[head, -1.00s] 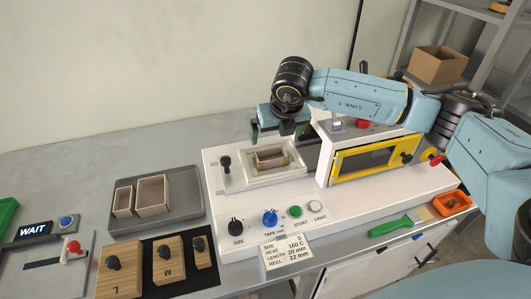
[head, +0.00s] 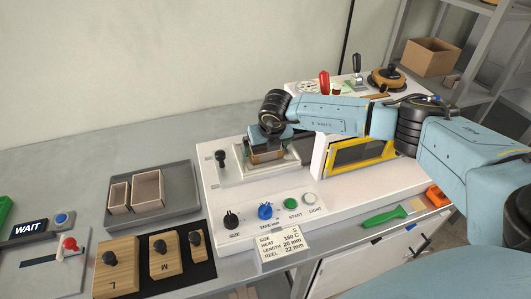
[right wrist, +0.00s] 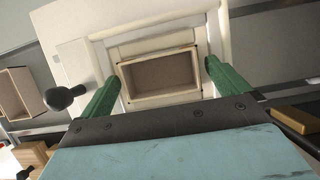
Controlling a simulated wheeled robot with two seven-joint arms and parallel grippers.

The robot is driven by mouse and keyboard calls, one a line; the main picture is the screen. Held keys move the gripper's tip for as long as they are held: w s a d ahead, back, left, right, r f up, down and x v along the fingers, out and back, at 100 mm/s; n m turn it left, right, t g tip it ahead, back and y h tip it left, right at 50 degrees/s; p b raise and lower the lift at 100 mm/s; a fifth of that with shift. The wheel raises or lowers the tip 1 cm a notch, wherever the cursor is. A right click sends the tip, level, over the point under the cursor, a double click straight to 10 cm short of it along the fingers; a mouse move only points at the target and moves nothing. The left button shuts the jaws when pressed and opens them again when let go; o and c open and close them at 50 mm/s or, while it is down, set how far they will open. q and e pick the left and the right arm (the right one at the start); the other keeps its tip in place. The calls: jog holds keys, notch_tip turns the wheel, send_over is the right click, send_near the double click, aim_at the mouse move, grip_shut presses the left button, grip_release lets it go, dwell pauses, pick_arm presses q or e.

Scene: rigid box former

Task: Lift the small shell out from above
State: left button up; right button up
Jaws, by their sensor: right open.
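The small shell (right wrist: 158,75) is an open-topped cardboard box sitting in the white recessed nest (right wrist: 134,102) of the machine. In the head view the shell (head: 266,157) is partly hidden under my right gripper. My right gripper (right wrist: 160,77) is open, pointing down over the nest. Its green fingers are on either side of the shell in the right wrist view, apart from its walls. In the head view the right gripper (head: 268,150) is low over the nest. My left gripper does not show.
A grey tray (head: 180,201) with two open shells stands left of the machine. Wooden blocks marked L and M (head: 164,258) lie in front of it. A yellow-framed guard (head: 360,152) stands close right of the nest. A black-knobbed lever (head: 221,157) is on its left.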

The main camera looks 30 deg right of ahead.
jog(key=c, duration=0.9)
